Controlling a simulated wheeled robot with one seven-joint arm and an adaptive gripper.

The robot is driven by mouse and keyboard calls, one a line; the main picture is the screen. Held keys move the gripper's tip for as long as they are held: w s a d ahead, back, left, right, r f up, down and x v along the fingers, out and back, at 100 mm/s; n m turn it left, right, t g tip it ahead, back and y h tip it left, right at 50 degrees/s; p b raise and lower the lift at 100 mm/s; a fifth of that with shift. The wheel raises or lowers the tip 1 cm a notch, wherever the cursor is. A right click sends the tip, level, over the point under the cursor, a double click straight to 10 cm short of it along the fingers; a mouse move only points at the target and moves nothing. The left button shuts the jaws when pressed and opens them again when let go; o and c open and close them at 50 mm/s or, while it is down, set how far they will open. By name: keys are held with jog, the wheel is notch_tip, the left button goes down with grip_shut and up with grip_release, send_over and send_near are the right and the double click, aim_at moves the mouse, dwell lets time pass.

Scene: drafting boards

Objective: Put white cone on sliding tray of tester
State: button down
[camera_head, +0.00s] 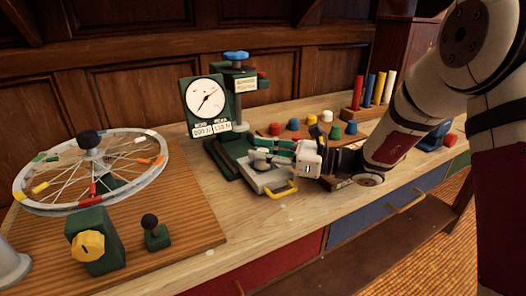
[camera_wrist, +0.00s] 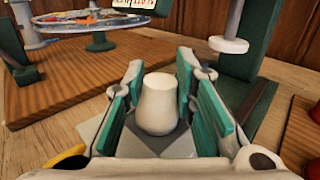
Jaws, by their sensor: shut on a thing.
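The white cone (camera_wrist: 158,104) stands upright between the green finger pads of my gripper (camera_wrist: 160,95) in the wrist view, and my gripper is shut on it. The sliding tray (camera_head: 266,183) of the tester is a grey plate with a yellow handle, pulled out at the front of the green tester (camera_head: 222,148). In the head view my gripper (camera_head: 272,151) reaches in from the right, low over this tray. The grey tray (camera_wrist: 145,139) also shows below the cone in the wrist view. I cannot tell whether the cone touches it. My fingers mostly hide the cone in the head view.
The tester's dial (camera_head: 205,98) and column stand behind the tray. Several coloured pieces sit on a board (camera_head: 347,128) to the right, near a rack of coloured rods (camera_head: 368,92). A spoked wheel (camera_head: 90,173) and a green block with a yellow knob (camera_head: 94,243) are on the left.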

jog(key=c, duration=1.3)
grip_release()
jog(key=d, duration=0.4)
jog(key=s+d+p, duration=0.1)
jog(key=d, duration=0.3)
jog(key=s+d, duration=0.1)
jog(key=d, duration=0.3)
jog(key=shift+s, duration=0.2)
jog(key=shift+a, duration=0.1)
jog(key=s+a+r+n+g+h, duration=0.1)
jog(key=s+r+n+g+h, duration=0.3)
jog(key=s, duration=0.6)
jog(key=s+a+r+n+g+h, duration=0.1)
jog(key=s+n+g+h, duration=0.15)
jog(key=s+n, duration=0.6)
jog(key=s+d+f+n+t+h, duration=0.1)
jog(key=s+d+n+t+h, duration=0.1)
jog(key=s+d+h, duration=0.3)
jog(key=s+d+f+n+t+h, duration=0.1)
jog(key=s+d+n+h, duration=0.4)
jog(key=s+d, duration=0.5)
jog(key=shift+s+f+t+h, duration=0.3)
jog(key=shift+s+t+h, duration=0.35)
jog(key=shift+s, duration=0.4)
